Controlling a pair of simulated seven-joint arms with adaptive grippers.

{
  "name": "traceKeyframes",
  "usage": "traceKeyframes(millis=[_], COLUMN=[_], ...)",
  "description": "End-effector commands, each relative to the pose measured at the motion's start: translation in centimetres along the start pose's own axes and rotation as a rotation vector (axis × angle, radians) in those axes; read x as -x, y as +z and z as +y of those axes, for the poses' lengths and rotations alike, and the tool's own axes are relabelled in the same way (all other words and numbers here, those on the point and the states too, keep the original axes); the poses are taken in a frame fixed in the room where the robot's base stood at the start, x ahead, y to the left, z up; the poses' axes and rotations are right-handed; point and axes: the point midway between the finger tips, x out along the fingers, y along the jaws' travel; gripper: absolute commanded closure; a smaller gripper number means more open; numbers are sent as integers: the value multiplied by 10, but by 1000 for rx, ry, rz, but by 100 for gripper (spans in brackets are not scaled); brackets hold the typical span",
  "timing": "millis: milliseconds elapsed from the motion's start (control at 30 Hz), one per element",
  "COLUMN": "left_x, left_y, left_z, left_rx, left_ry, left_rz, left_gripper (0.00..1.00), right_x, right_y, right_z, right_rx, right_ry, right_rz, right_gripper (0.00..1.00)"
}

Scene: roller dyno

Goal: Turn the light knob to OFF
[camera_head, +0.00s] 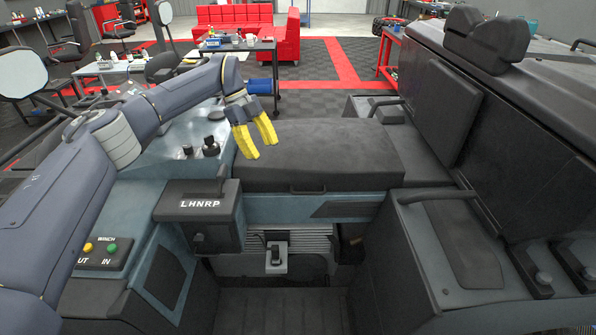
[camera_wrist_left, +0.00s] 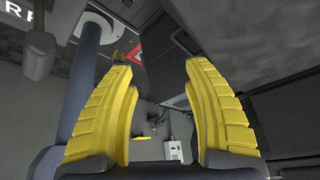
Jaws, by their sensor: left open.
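Small dark knobs stand on the blue-grey dash panel, including one with a raised handle (camera_head: 210,146), a small one to its left (camera_head: 187,150) and a round one behind (camera_head: 216,115). I cannot tell which is the light knob, and no OFF mark is readable. My left gripper (camera_head: 260,147) has yellow fingers, is spread open and empty, and hangs over the left end of the black padded top, right of the knobs and apart from them. In the left wrist view its open fingers (camera_wrist_left: 158,62) have nothing between them. My right gripper is not in view.
A black shifter box marked LHNRP (camera_head: 198,222) juts out below the knobs. A switch panel with yellow and green buttons (camera_head: 101,252) is at the lower left. The padded top (camera_head: 325,155) is bare. A black seat (camera_head: 487,140) fills the right side.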

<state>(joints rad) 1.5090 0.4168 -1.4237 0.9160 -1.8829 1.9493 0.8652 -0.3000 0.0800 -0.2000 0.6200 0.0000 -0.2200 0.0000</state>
Motion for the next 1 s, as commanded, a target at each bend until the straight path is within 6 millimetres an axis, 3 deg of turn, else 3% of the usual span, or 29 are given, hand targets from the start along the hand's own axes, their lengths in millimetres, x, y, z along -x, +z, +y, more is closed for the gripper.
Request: traceKeyframes(millis=[600,1000], left_x=[-71,-90], left_y=[-70,-94], left_z=[-15,-18], left_rx=[-136,-174], left_ry=[-22,-36], left_rz=[208,279], left_gripper=[50,50], right_x=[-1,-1], right_y=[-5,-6], right_z=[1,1], right_rx=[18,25], right_ry=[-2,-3], right_rz=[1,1], right_gripper=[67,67])
